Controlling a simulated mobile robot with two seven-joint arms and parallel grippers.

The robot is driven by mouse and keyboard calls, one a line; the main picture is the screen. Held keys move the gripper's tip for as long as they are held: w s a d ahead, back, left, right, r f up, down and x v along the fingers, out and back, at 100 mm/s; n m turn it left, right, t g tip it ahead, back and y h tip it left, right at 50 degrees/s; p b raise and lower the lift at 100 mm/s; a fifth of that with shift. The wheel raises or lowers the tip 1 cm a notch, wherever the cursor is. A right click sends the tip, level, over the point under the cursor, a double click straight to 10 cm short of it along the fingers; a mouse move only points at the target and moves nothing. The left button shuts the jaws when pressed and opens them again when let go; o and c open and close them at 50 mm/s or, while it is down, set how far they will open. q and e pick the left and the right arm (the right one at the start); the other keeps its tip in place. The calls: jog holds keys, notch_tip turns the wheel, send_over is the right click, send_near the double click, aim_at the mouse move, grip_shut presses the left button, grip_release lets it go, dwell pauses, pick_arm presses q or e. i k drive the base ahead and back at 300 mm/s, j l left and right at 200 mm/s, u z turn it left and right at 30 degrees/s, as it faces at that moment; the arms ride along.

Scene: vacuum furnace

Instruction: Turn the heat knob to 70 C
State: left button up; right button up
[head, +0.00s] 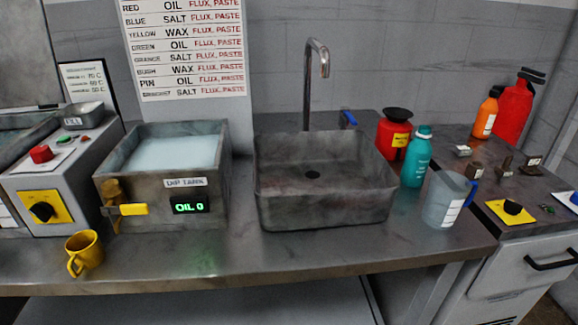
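Two black knobs on yellow plates are in the head view, and I cannot tell from labels which is the heat knob. One black knob (41,211) is on the front of the grey control box (70,180) at the left. The other black knob (513,206) is on the cabinet top at the right. Their scale marks are too small to read. A small white card (88,80) at the back left lists temperatures in C, one seeming to read 70. Neither of my grippers is in view.
A dip tank (165,181) with a yellow-handled valve and a display reading "OIL 0" adjoins the box. A yellow mug (84,253) stands in front of it. A sink (320,212), red can (393,135), teal bottle (416,157) and jug (443,200) stand to the right.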

aim_at(41, 154)
jog(key=u, duration=1.3)
